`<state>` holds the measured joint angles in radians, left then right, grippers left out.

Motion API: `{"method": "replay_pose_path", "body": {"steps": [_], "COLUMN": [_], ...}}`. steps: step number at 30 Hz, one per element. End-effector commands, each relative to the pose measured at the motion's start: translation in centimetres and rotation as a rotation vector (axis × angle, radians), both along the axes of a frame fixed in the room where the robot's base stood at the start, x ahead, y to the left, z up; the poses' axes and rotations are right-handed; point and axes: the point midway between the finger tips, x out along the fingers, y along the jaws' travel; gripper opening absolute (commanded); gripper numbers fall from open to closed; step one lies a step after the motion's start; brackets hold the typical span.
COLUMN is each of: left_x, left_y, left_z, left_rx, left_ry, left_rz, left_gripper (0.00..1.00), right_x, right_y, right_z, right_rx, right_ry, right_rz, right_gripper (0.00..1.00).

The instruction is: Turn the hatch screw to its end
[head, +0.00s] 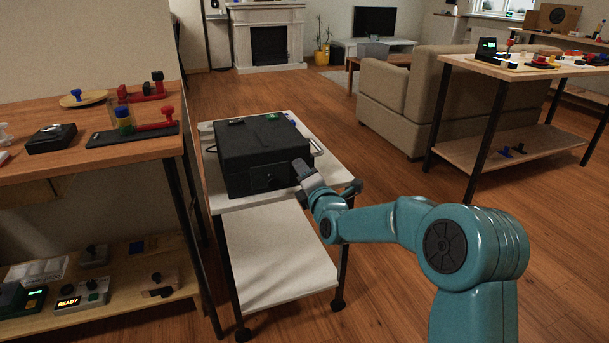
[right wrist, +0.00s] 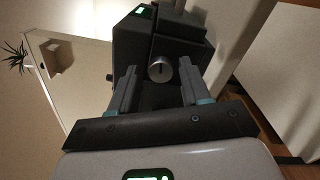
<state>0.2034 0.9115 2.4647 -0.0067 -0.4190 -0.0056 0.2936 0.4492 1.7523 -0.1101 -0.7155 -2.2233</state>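The hatch screw (right wrist: 160,68) is a round silver knob with a dark slot on a black device, seen in the right wrist view. In the head view a black box (head: 262,150) stands on a white cart, with a small panel (head: 268,178) on its front face. My right gripper (head: 302,170) is at the right end of that front face. In the right wrist view the right gripper (right wrist: 157,72) has its two fingers apart, and the screw shows between their tips. I cannot tell whether the fingers touch it. My left gripper is not in view.
The white cart (head: 280,262) has a lower shelf and wheels. A wooden workbench (head: 80,160) with several small devices is at left. Another bench (head: 510,68) and a beige sofa (head: 405,95) stand at right. Wooden floor is free between the cart and the sofa.

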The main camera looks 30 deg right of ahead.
Motion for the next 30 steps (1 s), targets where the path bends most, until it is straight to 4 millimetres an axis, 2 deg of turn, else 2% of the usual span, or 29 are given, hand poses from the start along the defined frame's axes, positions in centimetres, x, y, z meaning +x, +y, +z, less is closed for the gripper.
{"method": "replay_pose_path", "body": {"steps": [9, 13, 19, 24, 30], "left_x": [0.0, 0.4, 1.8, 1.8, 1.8], "left_y": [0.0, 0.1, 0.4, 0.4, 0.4], "left_z": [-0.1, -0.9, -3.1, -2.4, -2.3], "left_rx": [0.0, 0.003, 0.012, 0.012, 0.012], "left_ry": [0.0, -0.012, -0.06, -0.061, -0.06], "left_rz": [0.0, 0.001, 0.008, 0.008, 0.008], "left_gripper": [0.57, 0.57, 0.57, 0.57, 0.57], "right_x": [-0.1, -1.2, -5.8, -10.3, -14.2], "right_y": [0.0, 0.2, 1.4, 2.4, 3.4], "right_z": [-0.1, -0.2, -0.5, 0.0, 0.1], "right_rx": [0.001, 0.001, 0.0, 0.0, 0.001], "right_ry": [0.001, -0.001, -0.001, 0.001, -0.002], "right_rz": [0.0, -0.001, -0.001, 0.0, -0.001], "right_gripper": [0.54, 0.54, 0.54, 0.54, 0.54]}}
